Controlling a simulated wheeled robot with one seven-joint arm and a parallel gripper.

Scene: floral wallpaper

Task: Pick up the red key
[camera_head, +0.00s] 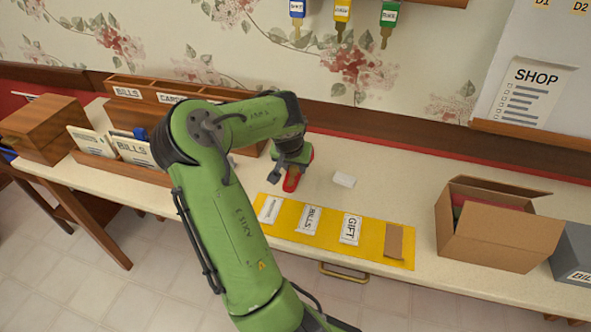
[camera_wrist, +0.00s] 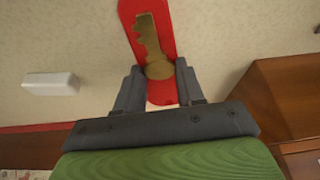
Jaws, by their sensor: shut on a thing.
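The red key (camera_head: 291,182) is at the middle of the counter, beneath my gripper (camera_head: 290,168). In the wrist view the red key (camera_wrist: 150,40) shows as a red strip with a brass-coloured key shape on it. My gripper (camera_wrist: 159,85) has one finger on each side of the red strip near its lower end and is shut on it. Part of the strip is hidden by the fingers. I cannot tell whether the key touches the counter or is held just above it.
A small white block (camera_head: 344,179) lies right of the key. A yellow mat (camera_head: 375,238) with several packets lies in front. Blue, yellow and green keys (camera_head: 342,12) hang on the wall. Wooden organisers (camera_head: 158,92) stand left; an open cardboard box (camera_head: 487,232) stands right.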

